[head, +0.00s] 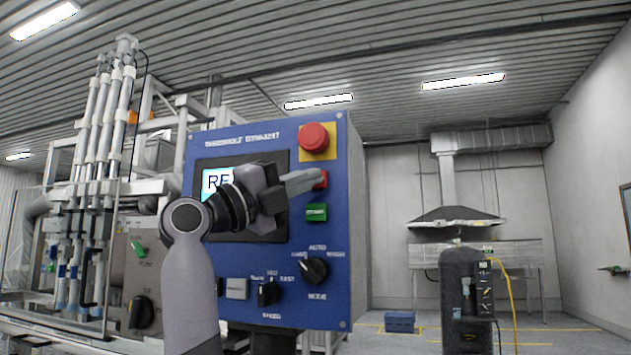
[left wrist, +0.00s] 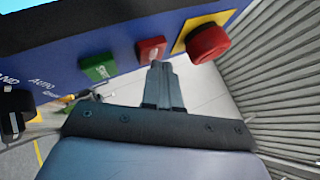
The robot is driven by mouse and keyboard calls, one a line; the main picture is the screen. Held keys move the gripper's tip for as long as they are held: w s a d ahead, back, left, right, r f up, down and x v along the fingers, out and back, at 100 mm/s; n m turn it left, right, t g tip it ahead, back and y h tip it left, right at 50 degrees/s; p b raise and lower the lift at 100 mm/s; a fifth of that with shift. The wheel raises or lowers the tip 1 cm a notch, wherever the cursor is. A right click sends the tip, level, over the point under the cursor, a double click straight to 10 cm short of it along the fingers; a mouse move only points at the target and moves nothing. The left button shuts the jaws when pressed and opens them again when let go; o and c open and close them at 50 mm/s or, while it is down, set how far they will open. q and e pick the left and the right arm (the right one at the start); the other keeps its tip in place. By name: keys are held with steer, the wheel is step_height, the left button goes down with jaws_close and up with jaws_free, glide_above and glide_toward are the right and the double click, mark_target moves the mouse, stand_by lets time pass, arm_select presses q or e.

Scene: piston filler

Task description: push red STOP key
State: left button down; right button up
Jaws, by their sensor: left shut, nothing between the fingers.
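The red STOP key (head: 321,179) is a small square key on the blue control panel (head: 343,235), below the large round red emergency button (head: 314,137) on its yellow plate and above a green key (head: 316,212). My left gripper (head: 302,182) is shut and empty, its fingertips beside the red key and partly covering it in the head view. In the left wrist view the shut fingers (left wrist: 163,82) point at the red key (left wrist: 151,49); I cannot tell whether they touch. The green key (left wrist: 98,67) and the round button (left wrist: 207,43) flank it. My right gripper is not in view.
A dark selector knob (head: 314,270) and a smaller one (head: 268,293) sit lower on the panel. My left arm covers part of the screen (head: 216,181). The filler's pipes (head: 98,130) stand at left. A blue crate (head: 400,321) lies on the floor behind, at right.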

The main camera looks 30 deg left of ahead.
arm_select(q)
steer(key=shift+s+d, duration=0.15)
steer(key=shift+s, duration=0.4)
steer(key=shift+s+d+b, duration=0.2)
steer(key=shift+s+b, duration=0.2)
steer(key=shift+s, duration=0.4)
steer(key=shift+s+d+b, duration=0.2)
steer(key=shift+s+b, duration=0.2)
steer(key=shift+s, duration=0.45)
steer(key=shift+s+d+b, duration=0.2)
steer(key=shift+s+b, duration=0.2)
steer(key=shift+s, duration=0.4)
